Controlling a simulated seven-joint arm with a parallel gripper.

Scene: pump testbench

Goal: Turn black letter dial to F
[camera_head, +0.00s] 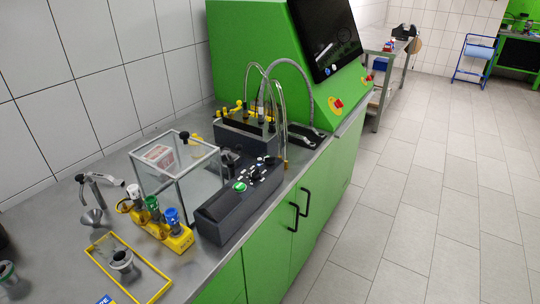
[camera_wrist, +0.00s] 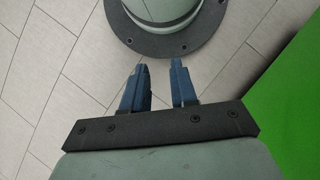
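The dark grey control box (camera_head: 240,202) stands on the grey bench near its front edge in the head view. Its sloped top carries a green button (camera_head: 240,186) and several small black and white controls (camera_head: 262,170). The black letter dial is too small to single out among them, and no letters can be read. My gripper (camera_wrist: 158,75) shows only in the wrist view, with two blue fingers apart and nothing between them. It points down at the tiled floor and is not over the control box.
A clear box with a metal frame (camera_head: 176,170) and a yellow stand with coloured-top bottles (camera_head: 176,238) are beside the control box. Hoses (camera_head: 283,110) rise behind it. A big green machine (camera_head: 255,45) stands at the back. The floor (camera_head: 410,200) at right is clear.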

